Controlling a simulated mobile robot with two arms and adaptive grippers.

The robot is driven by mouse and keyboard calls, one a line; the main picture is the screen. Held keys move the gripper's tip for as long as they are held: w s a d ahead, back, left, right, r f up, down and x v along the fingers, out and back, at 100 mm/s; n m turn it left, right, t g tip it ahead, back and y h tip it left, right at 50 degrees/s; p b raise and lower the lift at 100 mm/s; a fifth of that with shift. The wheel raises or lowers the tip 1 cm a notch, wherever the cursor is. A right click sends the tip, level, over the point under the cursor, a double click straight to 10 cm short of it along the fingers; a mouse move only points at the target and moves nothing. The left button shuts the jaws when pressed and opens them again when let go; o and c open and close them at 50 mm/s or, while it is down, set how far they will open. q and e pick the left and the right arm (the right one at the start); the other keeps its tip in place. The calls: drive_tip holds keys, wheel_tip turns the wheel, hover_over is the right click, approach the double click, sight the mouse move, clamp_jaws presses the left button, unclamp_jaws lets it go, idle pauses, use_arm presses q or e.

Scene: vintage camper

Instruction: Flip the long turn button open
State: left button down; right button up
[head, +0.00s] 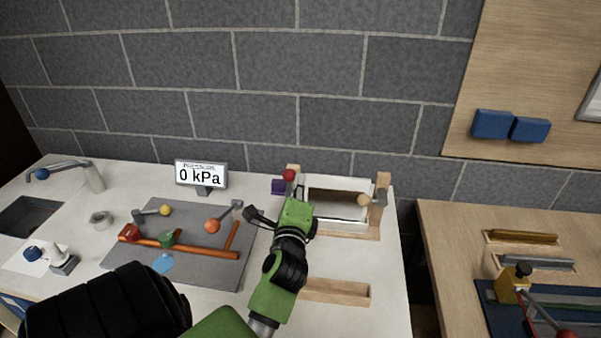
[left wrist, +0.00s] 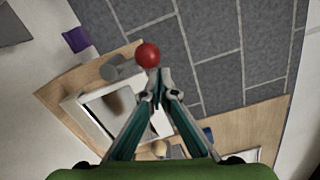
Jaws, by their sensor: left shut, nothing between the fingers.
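A wooden frame (head: 372,234) with a white panel (head: 338,183) stands at the back of the counter. A red ball knob (head: 289,175) is at its left post, with a grey cylindrical part (left wrist: 116,68) beside it in the left wrist view. A tan ball knob (head: 364,200) on a grey lever (head: 380,198) is at the right post. I cannot tell which is the long turn button. My left gripper (head: 296,203) is in front of the frame's left side. In the left wrist view its shut, empty fingertips (left wrist: 157,92) are close to the red ball. Whether they touch is unclear.
A purple block (head: 278,186) is left of the frame. A grey mat (head: 203,270) with orange pipes and ball-tipped levers lies to the left, before a pressure display (head: 201,174). A wooden tray (head: 335,291) is in front. A gap separates the right-hand table (head: 450,230).

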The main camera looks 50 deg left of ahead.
use_arm(q)
drive_tip(key=shift+a+r, duration=0.1)
drive_tip(key=shift+r, duration=0.05)
wheel_tip(320, 180, up, 10)
idle(0.6)
drive_tip(key=shift+f, duration=0.2)
idle(0.3)
